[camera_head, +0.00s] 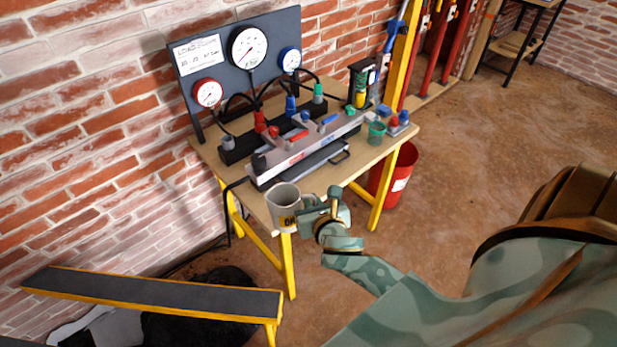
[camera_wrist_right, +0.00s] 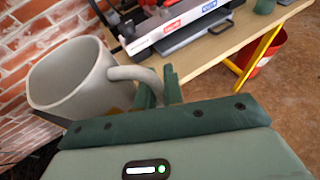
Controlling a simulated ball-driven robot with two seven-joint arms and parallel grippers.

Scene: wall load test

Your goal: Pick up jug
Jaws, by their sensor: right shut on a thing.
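The jug (camera_head: 284,206) is a light grey vessel with a handle and a yellow label low on its side. In the head view it is at the front corner of the wooden table, overlapping the table edge; I cannot tell whether it touches the top. My right gripper (camera_head: 322,204) is to its right, shut on its handle. In the right wrist view the jug (camera_wrist_right: 75,80) is at the left, tilted in the picture, its handle running between the green fingers (camera_wrist_right: 160,92). My left gripper is not in view.
The table (camera_head: 392,144) carries a grey manifold with coloured fittings, a gauge panel (camera_head: 240,70) and a small green cup (camera_head: 376,134). A red bin (camera_head: 401,175) stands beside its yellow legs. A dark-topped yellow bench (camera_head: 150,292) is at lower left. Floor at right is open.

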